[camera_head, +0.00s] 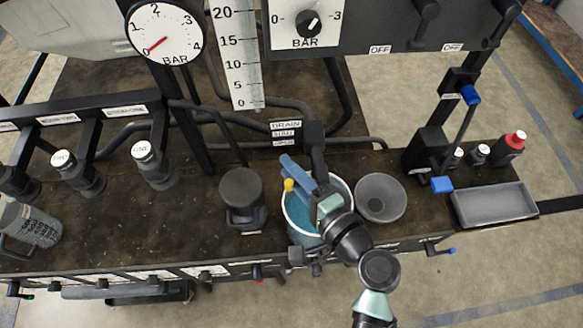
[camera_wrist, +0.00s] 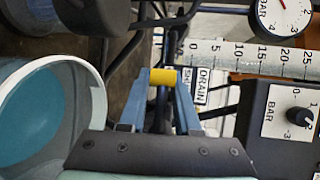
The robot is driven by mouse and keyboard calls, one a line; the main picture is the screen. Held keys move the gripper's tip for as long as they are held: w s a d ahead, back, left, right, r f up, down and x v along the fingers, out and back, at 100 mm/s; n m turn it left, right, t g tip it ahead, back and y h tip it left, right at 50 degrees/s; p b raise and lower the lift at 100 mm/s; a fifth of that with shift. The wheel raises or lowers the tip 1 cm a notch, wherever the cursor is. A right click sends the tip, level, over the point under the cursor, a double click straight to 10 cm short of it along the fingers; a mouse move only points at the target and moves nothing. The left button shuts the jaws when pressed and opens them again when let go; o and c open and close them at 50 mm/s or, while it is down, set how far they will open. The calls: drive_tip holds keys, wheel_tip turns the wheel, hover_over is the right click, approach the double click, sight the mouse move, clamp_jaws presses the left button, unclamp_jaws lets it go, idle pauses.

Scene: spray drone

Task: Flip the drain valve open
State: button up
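The drain valve's yellow handle grip (camera_head: 289,185) shows over the bucket's left rim, below the DRAIN label (camera_head: 285,127). The valve body is mostly hidden by my gripper and wrist. My gripper (camera_head: 288,175) reaches in from the lower right with its two blue fingers at the yellow grip. In the wrist view the grip (camera_wrist: 163,77) fills the gap between the fingertips of my gripper (camera_wrist: 163,82), with a finger against each end. The white bucket (camera_head: 349,195) holds blue-green liquid; it also shows at the left of the wrist view (camera_wrist: 88,70).
A grey tray (camera_head: 495,204) and a red-capped bottle (camera_head: 512,148) are at the right. Gauges and a scale (camera_head: 237,50) rise behind.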

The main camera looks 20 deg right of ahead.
drive_tip(key=shift+o, duration=0.4)
drive_tip(key=v, duration=1.3)
drive_tip(key=shift+b, duration=0.3)
